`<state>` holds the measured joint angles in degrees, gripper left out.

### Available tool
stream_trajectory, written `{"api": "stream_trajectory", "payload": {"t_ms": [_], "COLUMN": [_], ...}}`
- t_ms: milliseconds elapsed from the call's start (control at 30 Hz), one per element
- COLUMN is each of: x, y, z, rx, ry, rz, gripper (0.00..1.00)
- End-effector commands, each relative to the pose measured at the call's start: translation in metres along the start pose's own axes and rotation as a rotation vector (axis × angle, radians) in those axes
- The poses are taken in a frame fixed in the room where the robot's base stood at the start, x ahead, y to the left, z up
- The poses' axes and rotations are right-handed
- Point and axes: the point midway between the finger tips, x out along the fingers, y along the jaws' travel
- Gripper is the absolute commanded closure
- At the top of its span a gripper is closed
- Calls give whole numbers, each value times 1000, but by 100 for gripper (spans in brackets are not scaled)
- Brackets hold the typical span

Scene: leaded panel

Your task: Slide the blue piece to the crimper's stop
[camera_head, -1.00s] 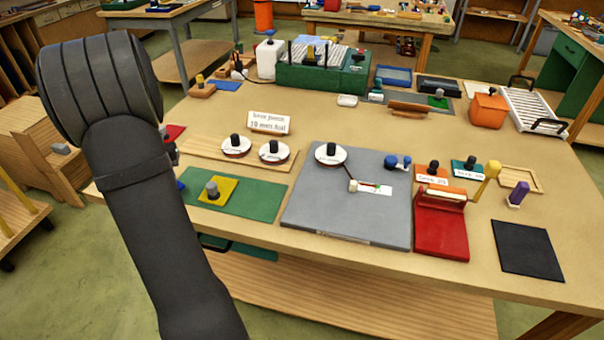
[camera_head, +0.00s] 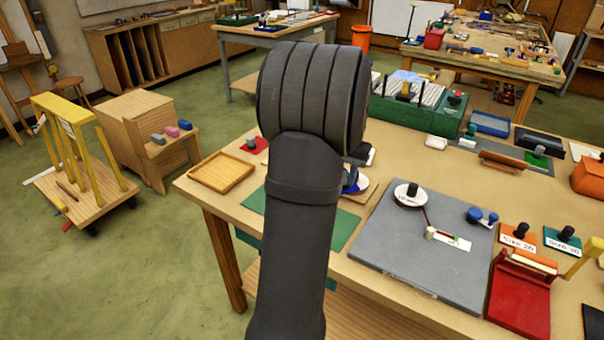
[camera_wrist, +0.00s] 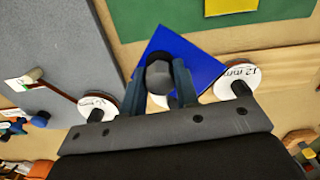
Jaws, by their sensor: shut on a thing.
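The blue piece (camera_wrist: 205,62) is a flat, pointed plate with a grey knob in the wrist view. My gripper (camera_wrist: 160,80) is shut on that knob, one finger on each side. A bit of the blue piece (camera_head: 350,182) shows beside my arm in the head view; the arm hides most of it and my gripper there. A red device (camera_head: 518,300) with a cream bar and a yellow lever (camera_head: 585,258), which looks like the crimper, stands at the right of the bench. Its stop cannot be made out.
White discs with black knobs (camera_wrist: 236,82) lie close to the piece. A green mat (camera_wrist: 130,20) bears a yellow plate (camera_wrist: 230,6). The grey board (camera_head: 400,245), with a disc and a small strip on it, lies between my arm and the red device. A wooden tray (camera_head: 221,172) is at the left.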

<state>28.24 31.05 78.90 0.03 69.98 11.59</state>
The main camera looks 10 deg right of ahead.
Motion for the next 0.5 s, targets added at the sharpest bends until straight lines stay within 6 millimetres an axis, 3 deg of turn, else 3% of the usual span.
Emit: {"api": "stream_trajectory", "payload": {"t_ms": [33,200,500], "x": [-2,-5,-10], "y": [25,97,211], "z": [-4,-8,5], "rx": [43,161,350], "ry": [1,1,1], "rz": [0,0,0], "gripper": [92,92,92]}}
